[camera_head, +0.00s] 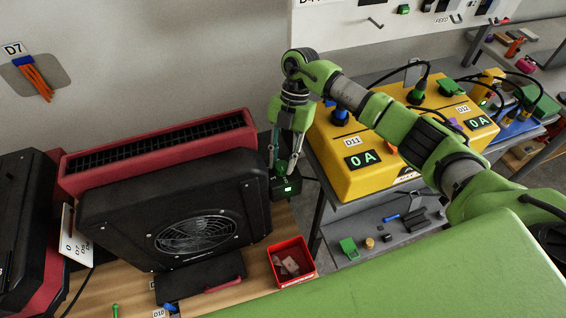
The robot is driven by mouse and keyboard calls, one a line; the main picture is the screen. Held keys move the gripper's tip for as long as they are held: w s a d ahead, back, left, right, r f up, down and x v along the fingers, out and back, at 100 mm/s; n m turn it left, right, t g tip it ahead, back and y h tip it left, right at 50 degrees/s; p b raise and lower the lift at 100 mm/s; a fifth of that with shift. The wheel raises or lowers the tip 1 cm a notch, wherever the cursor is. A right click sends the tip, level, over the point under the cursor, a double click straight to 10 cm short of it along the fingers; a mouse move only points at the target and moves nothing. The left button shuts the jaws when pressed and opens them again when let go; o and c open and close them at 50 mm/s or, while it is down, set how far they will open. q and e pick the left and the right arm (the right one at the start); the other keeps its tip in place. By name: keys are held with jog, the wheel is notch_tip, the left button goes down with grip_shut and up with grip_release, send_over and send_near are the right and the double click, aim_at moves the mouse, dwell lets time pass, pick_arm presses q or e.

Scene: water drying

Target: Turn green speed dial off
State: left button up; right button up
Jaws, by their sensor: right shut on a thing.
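My right gripper (284,166) reaches down from above at the right side of the black fan unit (130,205). Its two fingers are closed around a small dark green part, which looks like the green speed dial (285,160). That part sits above a small dark box (284,187) with a lit green indicator. The fingers hide much of the dial, so I cannot tell its setting. My left gripper is not in view.
A red ribbed unit (160,150) stands behind the fan. A red bin (291,262) with small pieces sits on the wooden table. Two yellow boxes with "0 A" displays, one of them D11 (350,178), stand behind my right arm.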

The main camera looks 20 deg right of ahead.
jog(key=shift+r+n+b, duration=0.1)
jog(key=shift+n+b, duration=0.25)
jog(key=shift+n, duration=0.25)
jog(key=o, duration=1.1)
jog(key=v, duration=1.2)
jog(key=shift+w+a, duration=0.15)
jog(key=shift+a, duration=0.1)
